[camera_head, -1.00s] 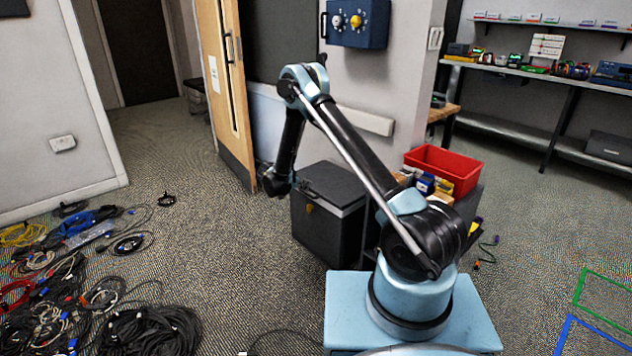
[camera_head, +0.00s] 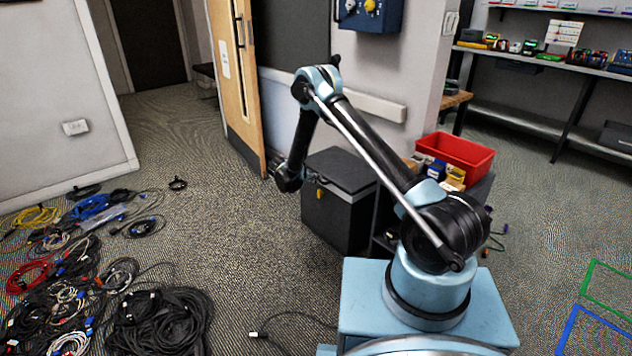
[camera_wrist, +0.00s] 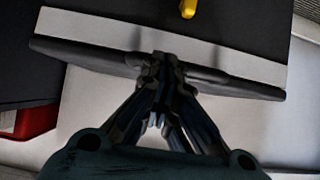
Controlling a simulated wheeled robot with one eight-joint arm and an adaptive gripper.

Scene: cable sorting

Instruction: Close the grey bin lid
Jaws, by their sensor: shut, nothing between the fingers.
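The grey bin (camera_head: 334,226) is a dark box on the carpet with a pale band near its top and a yellow latch (camera_head: 320,193). Its dark lid (camera_head: 345,170) looks flat on top in the head view; I cannot tell whether it is fully seated. My arm's end hangs just left of the bin there, with the fingertips not clearly visible. In the wrist view, my gripper (camera_wrist: 161,64) is shut and empty. Its tips overlap a long dark bar across a pale strip, with the yellow latch (camera_wrist: 188,8) beyond; contact is unclear.
A red tray (camera_head: 456,158) with small boxes stands right of the bin, behind my arm. Tangled cables (camera_head: 160,320) cover the floor at the left. An open wooden door (camera_head: 241,80) stands behind the bin. The carpet between cables and bin is mostly clear.

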